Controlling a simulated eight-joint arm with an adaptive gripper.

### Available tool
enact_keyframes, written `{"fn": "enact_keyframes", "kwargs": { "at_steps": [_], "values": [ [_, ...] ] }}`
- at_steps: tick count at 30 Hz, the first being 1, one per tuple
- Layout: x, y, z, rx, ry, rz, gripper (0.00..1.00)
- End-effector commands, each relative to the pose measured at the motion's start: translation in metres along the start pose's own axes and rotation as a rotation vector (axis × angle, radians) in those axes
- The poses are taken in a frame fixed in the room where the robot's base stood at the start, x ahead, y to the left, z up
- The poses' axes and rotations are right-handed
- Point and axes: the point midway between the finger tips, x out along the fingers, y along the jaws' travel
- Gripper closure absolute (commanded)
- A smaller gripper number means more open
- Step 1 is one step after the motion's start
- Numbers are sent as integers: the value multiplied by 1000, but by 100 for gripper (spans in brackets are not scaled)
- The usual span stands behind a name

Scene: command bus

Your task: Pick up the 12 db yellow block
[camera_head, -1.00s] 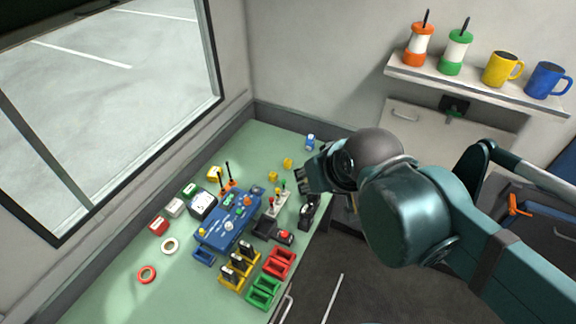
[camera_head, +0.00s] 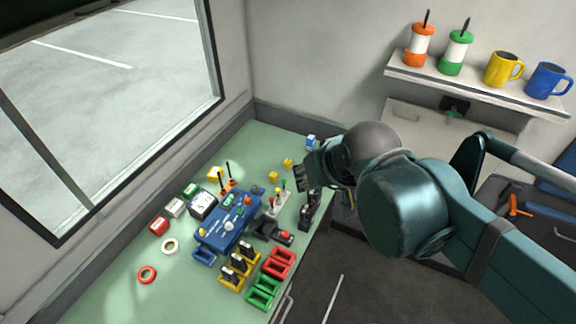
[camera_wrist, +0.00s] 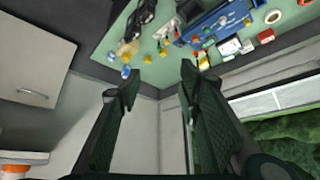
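Two small yellow blocks lie close together on the green table in the head view, one nearer (camera_head: 273,176) and one farther back (camera_head: 287,162). They also show in the wrist view, one at the left (camera_wrist: 148,59) and one at the right (camera_wrist: 163,53). Labels are too small to read, so I cannot tell which is 12 db. My gripper (camera_wrist: 157,86) is open and empty, its fingers apart from the blocks. In the head view it hangs right of the small blocks.
A blue control box (camera_head: 228,222) with knobs lies mid-table. Joysticks (camera_head: 277,198) stand near my gripper. A small blue-and-white item (camera_head: 310,142) sits at the far right corner. Red (camera_head: 279,263) and green (camera_head: 263,291) trays line the front edge. Table around the small blocks is fairly clear.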

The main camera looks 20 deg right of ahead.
Motion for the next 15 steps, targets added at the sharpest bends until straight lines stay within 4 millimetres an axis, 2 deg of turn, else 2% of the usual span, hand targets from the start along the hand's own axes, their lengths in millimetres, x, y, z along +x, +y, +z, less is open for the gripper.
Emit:
{"fn": "enact_keyframes", "kwargs": {
  "at_steps": [15],
  "values": [
    [28,3,-50,310,-81,22,65]
  ]
}}
